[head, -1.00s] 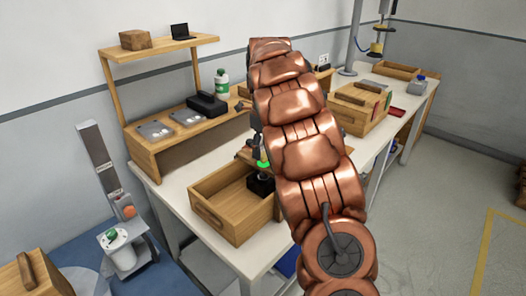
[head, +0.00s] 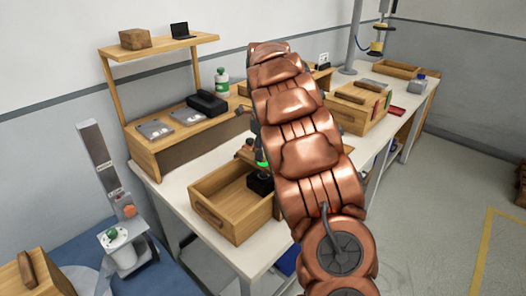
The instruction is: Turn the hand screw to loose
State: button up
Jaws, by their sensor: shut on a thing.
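My gripper (head: 261,176) is over the right part of an open wooden box at the front of the workbench. My copper arm hides much of it. A green glow shows just above its dark end, and it is shut on a small dark thing whose outline merges with it. I cannot make out a hand screw there. On the left, a grey stand carries an orange knob (head: 129,211) and, lower, a round white part with a green top (head: 113,235); I cannot tell if either is the hand screw. My gripper is well away from that stand.
The open wooden box (head: 208,217) sits at the bench's front edge. Behind it stands a wooden shelf (head: 150,150) with grey plates, a black case (head: 207,103) and a green-labelled bottle (head: 221,82). More wooden boxes are at the right. Floor is free at the right.

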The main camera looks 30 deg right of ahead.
jog(key=shift+a, duration=0.15)
jog(key=shift+c, duration=1.2)
